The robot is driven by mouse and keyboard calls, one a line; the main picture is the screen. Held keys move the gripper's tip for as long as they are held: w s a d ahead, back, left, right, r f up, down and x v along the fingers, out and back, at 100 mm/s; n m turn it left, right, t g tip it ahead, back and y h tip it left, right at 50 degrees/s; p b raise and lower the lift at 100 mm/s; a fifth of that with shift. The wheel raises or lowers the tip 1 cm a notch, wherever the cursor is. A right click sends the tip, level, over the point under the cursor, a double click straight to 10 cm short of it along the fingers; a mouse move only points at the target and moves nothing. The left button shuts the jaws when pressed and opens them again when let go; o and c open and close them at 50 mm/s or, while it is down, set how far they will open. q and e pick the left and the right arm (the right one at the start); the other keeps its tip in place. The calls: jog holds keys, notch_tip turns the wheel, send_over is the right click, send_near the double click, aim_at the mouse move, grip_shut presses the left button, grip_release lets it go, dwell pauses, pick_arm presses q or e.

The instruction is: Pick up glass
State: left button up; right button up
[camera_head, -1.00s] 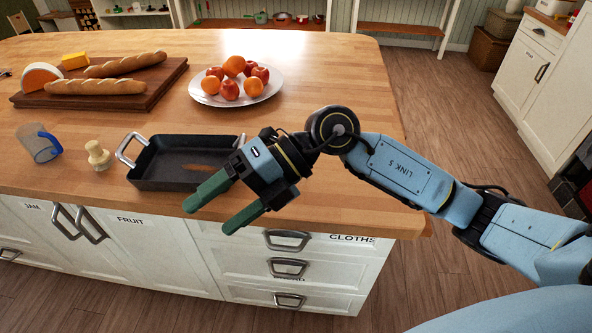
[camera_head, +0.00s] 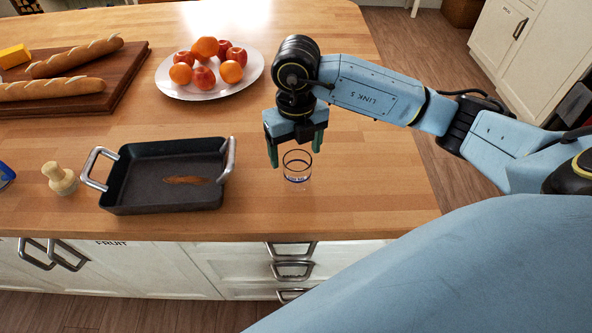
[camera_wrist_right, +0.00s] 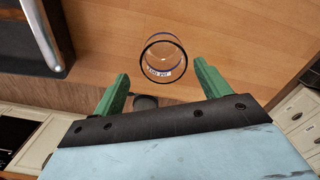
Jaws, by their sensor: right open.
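A clear glass (camera_head: 297,168) with a dark rim and a blue band with lettering stands upright on the wooden island top, right of the roasting pan. My right gripper (camera_head: 295,150) is open and points down at the glass, with its green fingers above and around the rim's level in the head view. In the right wrist view the glass (camera_wrist_right: 163,60) shows ahead of and between the open fingers (camera_wrist_right: 163,92), with nothing held. I cannot tell whether a finger touches it. My left gripper is not in view.
A black roasting pan (camera_head: 130,195) with metal handles stands left of the glass. A white fruit plate (camera_head: 175,92) lies behind. A wooden board (camera_head: 125,72) holds bread, and a small wooden brush (camera_head: 60,180) stands left. The counter right of the glass is clear.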

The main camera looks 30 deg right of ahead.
aim_at(297, 168)
jog(key=shift+f, duration=0.85)
jog(key=shift+d+f, duration=0.1)
jog(key=shift+f, duration=0.7)
jog(key=f, duration=0.2)
jog(key=shift+d+f+p, duration=0.2)
jog(key=shift+f+p, duration=0.1)
jog(key=shift+f, duration=0.4)
jog(key=shift+w+f, duration=0.1)
jog(key=shift+f, duration=0.05)
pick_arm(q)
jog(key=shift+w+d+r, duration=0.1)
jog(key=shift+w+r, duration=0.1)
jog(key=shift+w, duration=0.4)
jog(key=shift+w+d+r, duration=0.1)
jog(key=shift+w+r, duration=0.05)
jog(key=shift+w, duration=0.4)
pick_arm(e)
jog(key=c, duration=1.2)
jog(key=shift+o, duration=0.2)
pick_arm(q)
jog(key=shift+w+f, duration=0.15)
pick_arm(e)
notch_tip(297, 168, up, 10)
